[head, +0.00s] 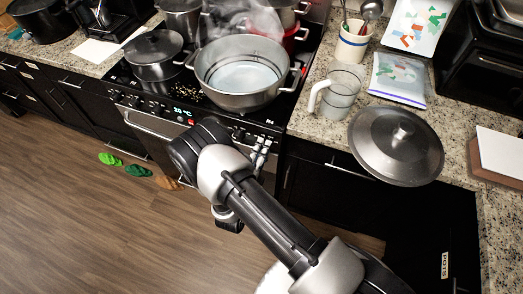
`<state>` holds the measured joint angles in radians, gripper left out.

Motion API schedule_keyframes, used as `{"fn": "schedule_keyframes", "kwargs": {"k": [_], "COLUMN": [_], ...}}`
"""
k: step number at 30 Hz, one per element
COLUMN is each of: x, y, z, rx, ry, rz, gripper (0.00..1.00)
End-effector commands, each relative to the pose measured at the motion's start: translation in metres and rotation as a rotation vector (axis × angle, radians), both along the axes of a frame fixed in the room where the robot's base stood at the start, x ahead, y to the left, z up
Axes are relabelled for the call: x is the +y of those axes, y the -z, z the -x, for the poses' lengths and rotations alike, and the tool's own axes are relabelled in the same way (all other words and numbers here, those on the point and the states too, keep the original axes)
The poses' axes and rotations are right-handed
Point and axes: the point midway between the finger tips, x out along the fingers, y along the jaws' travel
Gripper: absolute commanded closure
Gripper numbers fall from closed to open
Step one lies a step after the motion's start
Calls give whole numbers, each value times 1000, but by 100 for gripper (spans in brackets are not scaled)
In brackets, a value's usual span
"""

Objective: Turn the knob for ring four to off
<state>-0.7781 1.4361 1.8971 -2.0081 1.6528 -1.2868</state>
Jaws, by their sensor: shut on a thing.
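The stove's front control panel (190,117) runs below the cooktop, with a lit display and a row of knobs. A small label that seems to read R4 (269,121) is at its right end. My gripper (262,146) is at the panel's right end, just below that label, shut on the knob there. The knob is mostly hidden by the fingers, so its angle cannot be told. A large open pot (240,72) of steaming liquid sits on the front right ring, above my gripper.
A lidded pot (154,52) stands at the front left ring, with more pots behind.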

Motion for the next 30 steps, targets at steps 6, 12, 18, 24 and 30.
{"fn": "schedule_keyframes", "kwargs": {"k": [6, 12, 18, 24, 30], "x": [0, 0, -1, -1, -1], "y": [1, 2, 3, 3, 3], "z": [0, 0, 0, 0, 0], "rx": [71, 136, 198, 249, 285], "ry": [1, 1, 1, 1, 0], "rz": [193, 372, 542, 683, 783], "gripper": [91, 91, 91, 91, 91]}}
